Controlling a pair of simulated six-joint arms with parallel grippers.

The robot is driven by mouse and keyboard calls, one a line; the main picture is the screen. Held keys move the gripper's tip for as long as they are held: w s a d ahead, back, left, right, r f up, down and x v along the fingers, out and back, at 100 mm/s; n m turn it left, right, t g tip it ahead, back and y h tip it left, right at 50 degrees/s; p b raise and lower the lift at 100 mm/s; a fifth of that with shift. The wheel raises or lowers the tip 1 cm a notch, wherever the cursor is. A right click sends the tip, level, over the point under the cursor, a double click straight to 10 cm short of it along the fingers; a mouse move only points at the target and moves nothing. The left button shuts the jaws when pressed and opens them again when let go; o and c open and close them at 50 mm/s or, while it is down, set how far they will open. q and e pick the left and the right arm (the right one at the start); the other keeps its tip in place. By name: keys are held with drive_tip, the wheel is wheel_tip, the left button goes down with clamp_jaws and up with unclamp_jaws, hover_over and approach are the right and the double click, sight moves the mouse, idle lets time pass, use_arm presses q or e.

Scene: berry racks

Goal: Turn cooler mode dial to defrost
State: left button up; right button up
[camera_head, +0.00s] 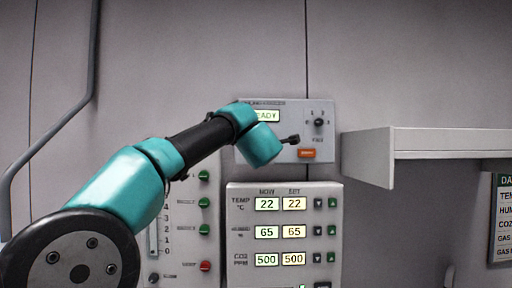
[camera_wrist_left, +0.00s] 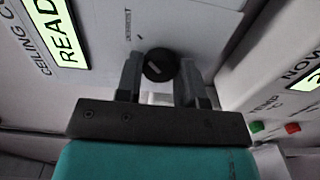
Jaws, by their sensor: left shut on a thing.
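The ceiling cooler panel (camera_head: 330,105) is on the wall, with a lit display reading READY (camera_head: 266,116). In the left wrist view a round black dial (camera_wrist_left: 160,62) with a pale pointer mark sits between the fingers of my left gripper (camera_wrist_left: 160,82). The fingers are shut on the dial, one on each side. A small label that appears to read DEFROST (camera_wrist_left: 128,24) is printed near the dial. In the head view my left gripper (camera_head: 294,139) is at the panel, and I cannot make out the gripped dial there. My right gripper is out of view.
A second black dial (camera_head: 319,122) with numbers and an orange button (camera_head: 307,154) are on the same panel. Below is a control box (camera_head: 285,189) with several readouts and arrow buttons. A grey shelf (camera_head: 440,142) juts out at right.

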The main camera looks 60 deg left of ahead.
use_arm(q)
drive_tip(key=o, duration=0.9)
drive_tip(key=shift+v, duration=8.65)
